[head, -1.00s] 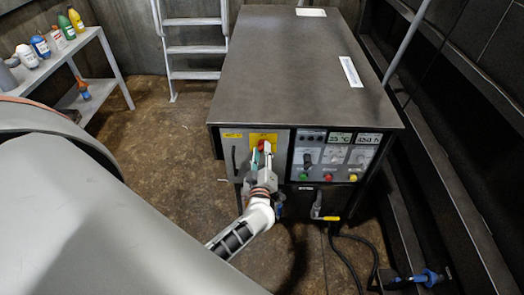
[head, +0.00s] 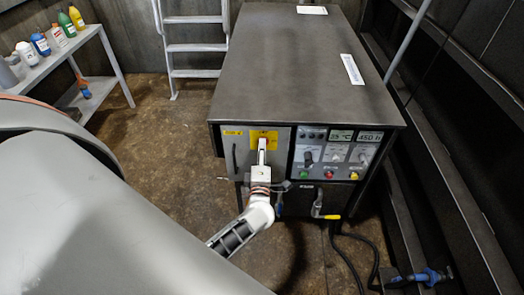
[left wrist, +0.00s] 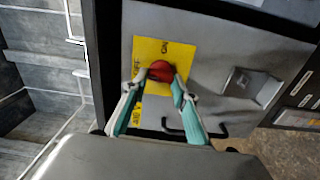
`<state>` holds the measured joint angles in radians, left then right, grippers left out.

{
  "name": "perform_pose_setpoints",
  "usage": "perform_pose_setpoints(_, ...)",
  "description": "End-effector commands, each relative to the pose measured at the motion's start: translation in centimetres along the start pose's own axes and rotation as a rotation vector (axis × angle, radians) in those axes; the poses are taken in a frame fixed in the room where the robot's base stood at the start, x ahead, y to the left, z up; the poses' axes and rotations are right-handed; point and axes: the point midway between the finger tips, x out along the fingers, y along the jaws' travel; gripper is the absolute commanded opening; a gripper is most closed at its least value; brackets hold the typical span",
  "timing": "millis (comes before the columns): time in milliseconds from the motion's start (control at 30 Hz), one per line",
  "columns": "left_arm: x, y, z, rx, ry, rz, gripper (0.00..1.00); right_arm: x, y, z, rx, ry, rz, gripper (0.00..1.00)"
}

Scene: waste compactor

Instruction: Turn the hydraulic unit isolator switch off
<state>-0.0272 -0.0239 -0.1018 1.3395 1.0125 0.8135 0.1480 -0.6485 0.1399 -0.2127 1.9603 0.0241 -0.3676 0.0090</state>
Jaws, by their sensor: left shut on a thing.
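The isolator switch is a red rotary knob on a yellow plate on the front of the grey cabinet door. In the left wrist view the red knob (left wrist: 160,71) sits between my two fingers, and the yellow plate (left wrist: 152,50) carries ON and OFF markings, seen sideways. My left gripper (head: 262,146) is shut on the knob, and its fingertips also show in the left wrist view (left wrist: 156,84). In the head view the gripper covers much of the knob. The knob's exact pointing direction is hard to tell. My right gripper is in neither view.
The hydraulic unit (head: 295,65) has a control panel (head: 335,155) with buttons and displays right of the switch. A door handle (head: 234,158) is to its left. A yellow-tipped lever (head: 320,205) is below. A bottle shelf (head: 60,60) and a ladder (head: 193,45) stand behind.

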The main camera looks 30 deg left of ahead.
Motion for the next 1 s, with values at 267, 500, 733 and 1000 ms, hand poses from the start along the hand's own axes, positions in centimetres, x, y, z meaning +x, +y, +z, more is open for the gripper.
perform_pose_setpoints(267,0.01,-0.04,-0.06,-0.059,0.001,0.000,0.06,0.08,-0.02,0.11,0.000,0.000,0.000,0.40)
perform_pose_setpoints(500,0.01,-0.03,-0.07,-0.065,0.002,0.000,0.06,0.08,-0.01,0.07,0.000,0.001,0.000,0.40)
perform_pose_setpoints(733,0.02,-0.03,-0.07,-0.064,0.002,0.000,0.41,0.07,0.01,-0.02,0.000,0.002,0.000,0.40)
perform_pose_setpoints(1000,0.01,-0.03,-0.03,-0.063,0.001,0.000,0.44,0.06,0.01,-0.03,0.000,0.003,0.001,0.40)
